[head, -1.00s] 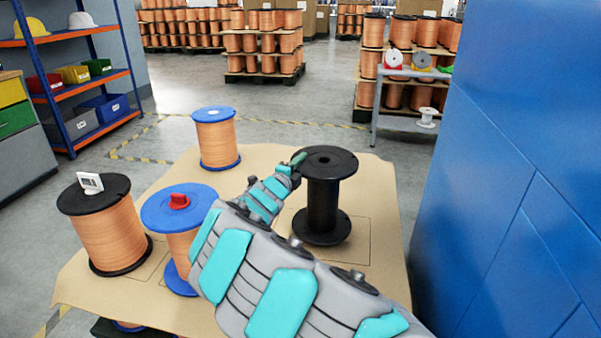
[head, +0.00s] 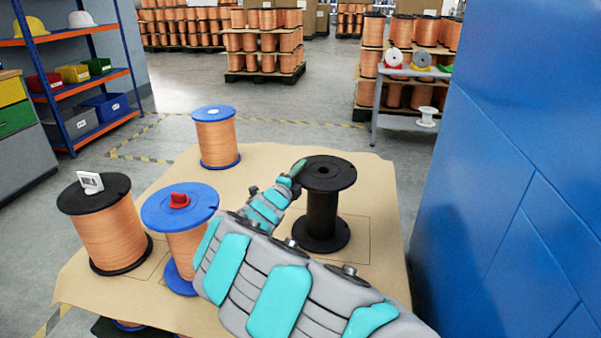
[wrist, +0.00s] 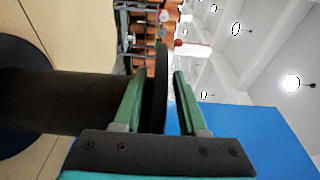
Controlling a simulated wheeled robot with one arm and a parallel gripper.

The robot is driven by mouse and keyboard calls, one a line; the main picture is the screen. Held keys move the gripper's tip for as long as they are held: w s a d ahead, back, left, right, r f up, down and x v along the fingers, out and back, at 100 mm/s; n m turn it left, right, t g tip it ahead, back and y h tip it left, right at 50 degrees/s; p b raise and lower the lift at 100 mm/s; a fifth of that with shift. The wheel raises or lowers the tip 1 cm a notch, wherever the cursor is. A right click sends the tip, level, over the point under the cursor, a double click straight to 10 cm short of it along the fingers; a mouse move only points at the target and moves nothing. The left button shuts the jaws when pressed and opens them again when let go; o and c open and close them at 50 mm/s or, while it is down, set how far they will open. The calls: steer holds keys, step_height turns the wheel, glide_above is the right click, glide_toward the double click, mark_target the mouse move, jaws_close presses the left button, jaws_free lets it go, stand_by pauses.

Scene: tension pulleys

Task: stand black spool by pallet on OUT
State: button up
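The black spool (head: 322,212) is empty and stands upright on the tan sheet (head: 265,165) topping the stack, over a thin outlined square (head: 358,250). No OUT lettering is legible. My gripper (head: 298,172) is at the left edge of the spool's top flange. In the wrist view, the flange (wrist: 161,85) passes between my two green fingers (wrist: 155,105), with a visible gap on the right finger's side and a narrower one on the left. The black core (wrist: 60,100) runs off to the left there. My arm hides part of the sheet in front.
A copper spool with blue flanges (head: 217,140) stands behind. Left of my arm are a blue-flanged spool with a red piece (head: 180,200) and a black-flanged copper spool with a white tag (head: 105,228). A blue wall (head: 520,170) is close on the right.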

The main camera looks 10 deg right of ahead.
steer(key=shift+o, duration=0.2)
steer(key=shift+s+a+r, duration=0.1)
steer(key=shift+s+a, duration=0.05)
steer(key=shift+s, duration=0.1)
steer(key=v, duration=1.1)
steer(key=shift+s, duration=0.25)
